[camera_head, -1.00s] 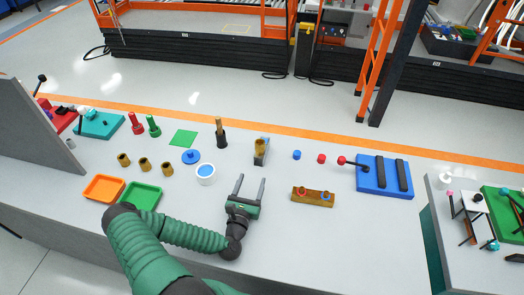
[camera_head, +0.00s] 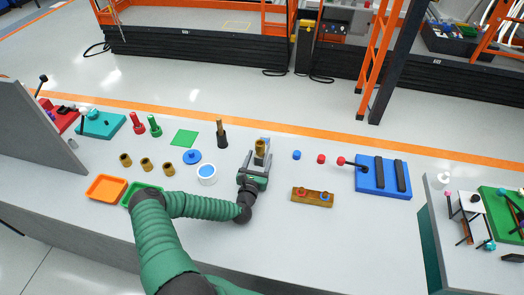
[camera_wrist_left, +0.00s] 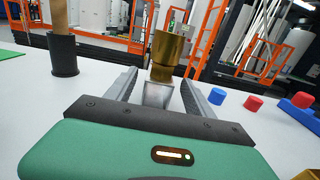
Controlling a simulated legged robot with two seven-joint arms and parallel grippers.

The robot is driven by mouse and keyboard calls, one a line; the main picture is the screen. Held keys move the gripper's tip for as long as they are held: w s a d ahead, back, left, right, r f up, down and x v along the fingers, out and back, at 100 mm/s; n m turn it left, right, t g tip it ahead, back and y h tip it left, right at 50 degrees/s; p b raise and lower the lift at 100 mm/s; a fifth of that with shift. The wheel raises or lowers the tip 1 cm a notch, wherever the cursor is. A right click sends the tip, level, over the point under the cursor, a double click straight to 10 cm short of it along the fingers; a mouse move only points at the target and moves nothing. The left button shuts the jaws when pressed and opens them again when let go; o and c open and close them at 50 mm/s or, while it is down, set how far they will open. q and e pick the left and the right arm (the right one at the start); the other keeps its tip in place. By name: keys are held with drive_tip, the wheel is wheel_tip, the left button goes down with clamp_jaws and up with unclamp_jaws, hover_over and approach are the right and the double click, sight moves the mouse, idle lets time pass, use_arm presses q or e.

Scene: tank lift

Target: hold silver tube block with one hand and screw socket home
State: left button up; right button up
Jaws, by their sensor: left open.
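The silver tube block (camera_wrist_left: 158,97) stands upright on the table, with a brass socket (camera_wrist_left: 166,52) on its top. The socket also shows in the head view (camera_head: 261,147). My left gripper (camera_head: 258,160) is open. Its two fingers lie on either side of the silver block, which shows between them in the left wrist view. Whether either finger touches the block I cannot tell. The lower part of the block is hidden behind the gripper body in the wrist view. My right gripper is in neither view.
A black cup with a wooden peg (camera_head: 221,135) stands left of the block. Blue (camera_head: 297,155) and red (camera_head: 320,159) pieces lie to the right. A wooden block with coloured knobs (camera_head: 312,197) lies nearer me. Several brass sockets (camera_head: 146,164) stand at the left.

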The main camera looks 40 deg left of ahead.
use_arm(q)
drive_tip(key=p+x, duration=0.1)
drive_tip(key=x, duration=0.3)
drive_tip(key=shift+w+a+r, duration=0.1)
drive_tip(key=shift+a, duration=0.05)
drive_tip(key=shift+w+a, duration=0.1)
drive_tip(key=shift+w, duration=0.25)
drive_tip(key=shift+s, duration=0.1)
clamp_jaws()
